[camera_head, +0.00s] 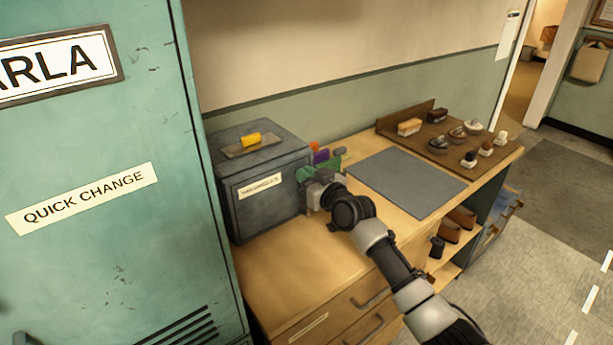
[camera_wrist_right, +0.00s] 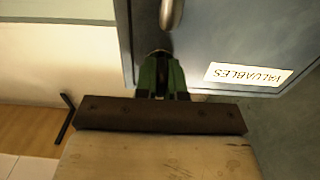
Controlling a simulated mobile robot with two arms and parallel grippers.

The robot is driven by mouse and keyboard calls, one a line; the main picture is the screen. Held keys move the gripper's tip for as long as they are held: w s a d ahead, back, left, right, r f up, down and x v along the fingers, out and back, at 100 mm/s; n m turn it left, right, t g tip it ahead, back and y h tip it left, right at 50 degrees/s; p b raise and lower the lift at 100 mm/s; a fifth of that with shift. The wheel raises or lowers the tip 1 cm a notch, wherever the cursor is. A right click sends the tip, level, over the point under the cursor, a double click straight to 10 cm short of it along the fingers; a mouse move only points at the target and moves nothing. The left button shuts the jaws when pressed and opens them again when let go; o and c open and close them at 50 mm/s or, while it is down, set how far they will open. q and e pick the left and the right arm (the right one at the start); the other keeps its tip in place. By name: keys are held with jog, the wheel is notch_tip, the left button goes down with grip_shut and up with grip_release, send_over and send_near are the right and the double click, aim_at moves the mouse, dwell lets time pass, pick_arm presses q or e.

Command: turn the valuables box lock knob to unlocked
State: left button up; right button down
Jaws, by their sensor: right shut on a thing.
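The valuables box (camera_head: 265,205) is a dark grey-blue metal box at the back left of the wooden counter. Its door carries a white VALUABLES label, which appears upside down in the wrist view (camera_wrist_right: 248,74). My right gripper (camera_head: 305,174) is at the right side of the door front. In the wrist view its green fingers (camera_wrist_right: 162,72) are shut on the small lock knob (camera_wrist_right: 158,52) near the door's edge. The fingers hide most of the knob, so its turned position cannot be read. My left gripper is not in view.
A yellow object (camera_head: 251,139) lies on the box top. Coloured upright items (camera_head: 321,155) stand right of the box. A grey mat (camera_head: 405,182) and a brown board (camera_head: 440,135) with brushes and small jars lie further right. A teal locker (camera_head: 110,230) stands at left.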

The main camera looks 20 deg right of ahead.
jog(key=shift+m, duration=0.3)
jog(key=m, duration=0.3)
jog(key=shift+m, duration=0.4)
jog(key=m+p, duration=0.1)
jog(key=m, duration=0.3)
jog(key=shift+d+f+m, duration=0.1)
jog(key=shift+d+m, duration=0.05)
jog(key=shift+m, duration=0.15)
jog(key=m+p, duration=0.1)
jog(key=m, duration=0.3)
jog(key=shift+f+m+p, duration=0.2)
jog(key=shift+m+p, duration=0.35)
jog(key=shift+m, duration=1.85)
jog(key=c, duration=1.2)
grip_release()
jog(key=shift+d, duration=0.1)
